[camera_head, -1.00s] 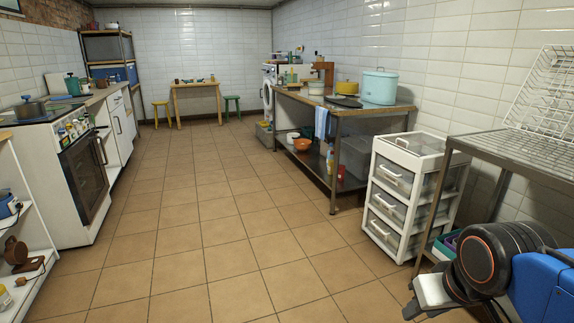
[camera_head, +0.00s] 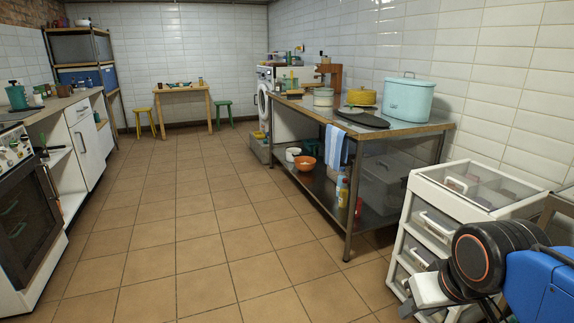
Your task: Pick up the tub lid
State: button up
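A large turquoise tub (camera_head: 407,101) stands upright on the right end of the metal worktable (camera_head: 437,127). A turquoise lid with a small handle (camera_head: 408,78) sits on top of it. A flat dark disc-like item (camera_head: 362,119) lies on the table just left of the tub; I cannot tell whether it is a lid. Part of my arm, blue, black and white, shows at the lower right, well in front of the table and apart from it.
A yellow pot (camera_head: 361,97) and a pale pot (camera_head: 323,98) stand left of the tub. A blue cloth (camera_head: 335,146) hangs at the table's front edge. A white drawer unit (camera_head: 433,222) stands close by my arm. The tiled floor (camera_head: 190,225) is clear.

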aim_at(351, 108)
jog(key=i+z, duration=0.1)
jog(key=i, duration=0.4)
jog(key=i+j+z, duration=0.1)
jog(key=i, duration=0.45)
jog(key=i+j+z, duration=0.1)
jog(key=i, duration=0.4)
jog(key=i+z, duration=0.15)
jog(key=i+j+z, duration=0.1)
jog(key=i+j, duration=0.4)
jog(key=j, duration=0.1)
